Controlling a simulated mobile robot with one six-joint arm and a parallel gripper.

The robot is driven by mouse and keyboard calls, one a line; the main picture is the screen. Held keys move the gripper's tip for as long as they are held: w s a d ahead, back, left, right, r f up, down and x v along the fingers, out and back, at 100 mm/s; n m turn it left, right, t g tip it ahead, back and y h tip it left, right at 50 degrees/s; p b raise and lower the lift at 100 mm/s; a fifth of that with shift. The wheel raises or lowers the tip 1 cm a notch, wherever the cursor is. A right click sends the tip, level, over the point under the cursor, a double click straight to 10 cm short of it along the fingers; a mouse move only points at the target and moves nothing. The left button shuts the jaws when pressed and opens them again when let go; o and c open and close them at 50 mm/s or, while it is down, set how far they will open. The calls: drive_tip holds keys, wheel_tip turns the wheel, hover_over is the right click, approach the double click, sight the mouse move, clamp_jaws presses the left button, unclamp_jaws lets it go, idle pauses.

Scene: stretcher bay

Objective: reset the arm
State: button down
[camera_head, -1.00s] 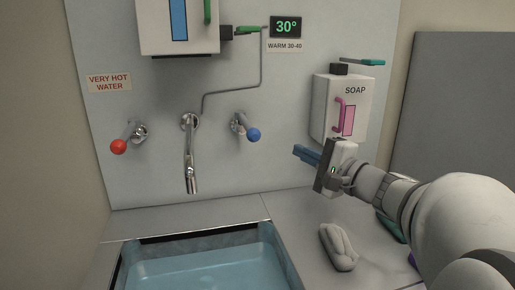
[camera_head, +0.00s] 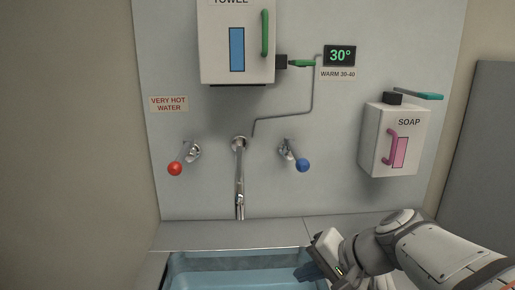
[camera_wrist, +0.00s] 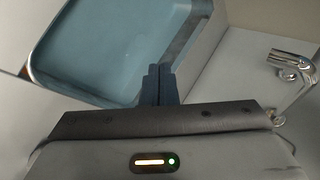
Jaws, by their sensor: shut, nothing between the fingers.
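My gripper (camera_head: 308,271) is at the lower right of the head view, over the right edge of the sink basin. Its blue fingers are together with nothing between them. In the wrist view the shut fingers (camera_wrist: 159,84) point toward the basin (camera_wrist: 110,50), which holds bluish water. My arm comes in from the right side of the head view.
The faucet (camera_head: 240,180) hangs above the basin (camera_head: 200,262), between a red-knobbed tap (camera_head: 175,169) and a blue-knobbed tap (camera_head: 303,165). A soap dispenser (camera_head: 392,150), towel dispenser (camera_head: 215,50) and display reading 30° (camera_head: 340,55) are on the wall panel. The faucet also shows in the wrist view (camera_wrist: 293,62).

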drive_tip(key=s+d+f+n+g+h+p, duration=0.2)
drive_tip(key=s+d+n+h+p, duration=0.1)
drive_tip(key=s+d+n+h, duration=0.2)
drive_tip(key=shift+s+d+f+n+h, duration=0.25)
drive_tip(key=shift+s+n+h, duration=0.45)
drive_tip(key=shift+s+h, duration=0.35)
